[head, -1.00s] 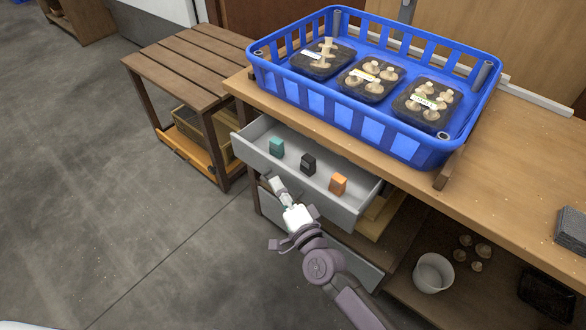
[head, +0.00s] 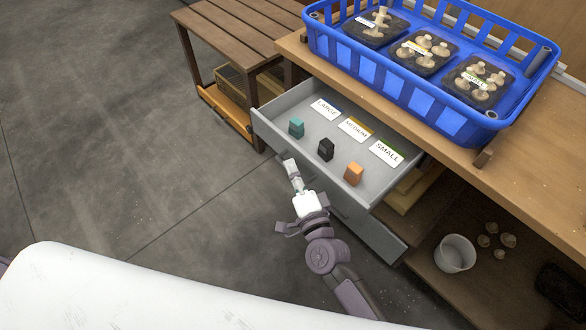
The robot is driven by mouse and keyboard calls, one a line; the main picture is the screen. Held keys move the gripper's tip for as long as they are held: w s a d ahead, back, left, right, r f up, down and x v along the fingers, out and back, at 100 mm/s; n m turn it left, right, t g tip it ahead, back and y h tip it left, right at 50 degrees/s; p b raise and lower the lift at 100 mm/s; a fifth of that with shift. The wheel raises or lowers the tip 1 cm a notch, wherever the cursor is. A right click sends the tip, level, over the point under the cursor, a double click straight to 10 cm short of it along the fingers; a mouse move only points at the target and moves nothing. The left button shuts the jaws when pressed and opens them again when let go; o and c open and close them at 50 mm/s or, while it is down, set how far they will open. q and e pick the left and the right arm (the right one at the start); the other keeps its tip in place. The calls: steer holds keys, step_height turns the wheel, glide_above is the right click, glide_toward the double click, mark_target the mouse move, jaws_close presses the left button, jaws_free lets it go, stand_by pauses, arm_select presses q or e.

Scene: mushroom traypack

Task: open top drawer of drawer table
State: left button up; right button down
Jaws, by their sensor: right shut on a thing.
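The top drawer (head: 272,121) of the drawer table (head: 440,136) is pulled well out and grey inside. In it lie a teal block (head: 296,128), a black block (head: 326,150) and an orange block (head: 353,173). Behind them lie cards reading LARGE (head: 325,109), MEDIUM (head: 355,128) and SMALL (head: 387,152). My right gripper (head: 291,167) is shut at the drawer's front face, at its handle; the handle itself is mostly hidden by the fingers. My left gripper is not in view.
A blue crate (head: 412,106) with mushroom trays stands on the tabletop. A white bucket (head: 455,253) and several loose mushrooms sit on the lower shelf. A slatted wooden table (head: 232,38) stands at the left. The floor in front is clear.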

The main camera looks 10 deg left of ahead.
steer(key=c, duration=1.2)
jaws_free()
steer(key=shift+c, duration=0.2)
steer(key=shift+s+d+f, duration=0.1)
steer(key=shift+s+d, duration=0.1)
steer(key=shift+s, duration=0.1)
steer(key=r+v, duration=0.1)
steer(key=v, duration=1)
steer(key=shift+f, duration=0.45)
steer(key=shift+s+d, duration=0.1)
steer(key=shift+s, duration=0.05)
